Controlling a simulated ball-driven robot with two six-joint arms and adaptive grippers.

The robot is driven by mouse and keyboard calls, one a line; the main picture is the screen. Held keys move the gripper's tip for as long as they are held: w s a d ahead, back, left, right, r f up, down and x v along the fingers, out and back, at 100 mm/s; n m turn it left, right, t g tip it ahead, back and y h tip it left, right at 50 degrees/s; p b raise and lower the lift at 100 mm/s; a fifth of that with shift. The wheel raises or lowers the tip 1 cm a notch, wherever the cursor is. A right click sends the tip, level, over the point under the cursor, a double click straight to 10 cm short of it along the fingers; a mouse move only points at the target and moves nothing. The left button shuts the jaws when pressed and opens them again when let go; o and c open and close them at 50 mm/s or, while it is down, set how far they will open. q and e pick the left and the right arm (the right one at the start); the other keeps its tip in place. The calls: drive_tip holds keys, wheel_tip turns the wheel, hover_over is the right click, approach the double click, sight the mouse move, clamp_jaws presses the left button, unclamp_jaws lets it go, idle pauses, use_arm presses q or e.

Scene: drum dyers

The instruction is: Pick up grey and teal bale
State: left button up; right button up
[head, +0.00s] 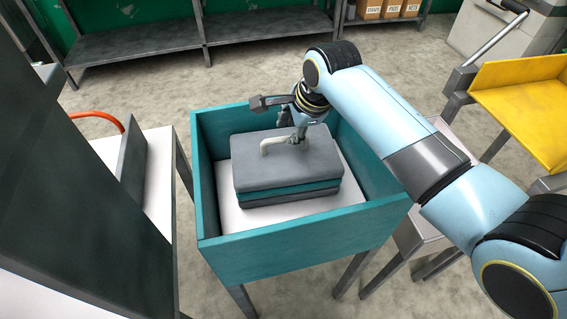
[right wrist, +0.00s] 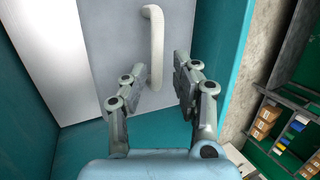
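The grey and teal bale (head: 288,182) lies in an open teal bin, grey on top with a teal band in its side. A pale curved handle (head: 272,142) stands on its top; the handle also shows in the right wrist view (right wrist: 155,40), above the bale's grey top (right wrist: 105,50). My right gripper (head: 298,138) is over the bale at the handle. In the right wrist view its fingers (right wrist: 159,78) are apart, with the handle's near end showing between them. Contact with the handle cannot be told. My left gripper is not in view.
Teal walls of the bin (head: 290,246) rise around the bale, with bare white floor beside it. A white table with a grey upright panel (head: 132,165) stands left. A yellow tray (head: 520,100) stands right. Grey shelves (head: 140,45) line the back.

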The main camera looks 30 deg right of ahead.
sight(285, 142)
drive_tip(key=x, duration=0.5)
drive_tip(key=shift+a+f, duration=0.1)
drive_tip(key=shift+f, duration=0.25)
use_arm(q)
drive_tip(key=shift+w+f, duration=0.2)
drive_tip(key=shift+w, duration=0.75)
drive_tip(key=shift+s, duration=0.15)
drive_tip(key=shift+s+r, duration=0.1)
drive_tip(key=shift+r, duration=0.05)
use_arm(e)
drive_tip(key=shift+f, duration=0.2)
clamp_jaws()
drive_tip(key=shift+w+r, duration=0.15)
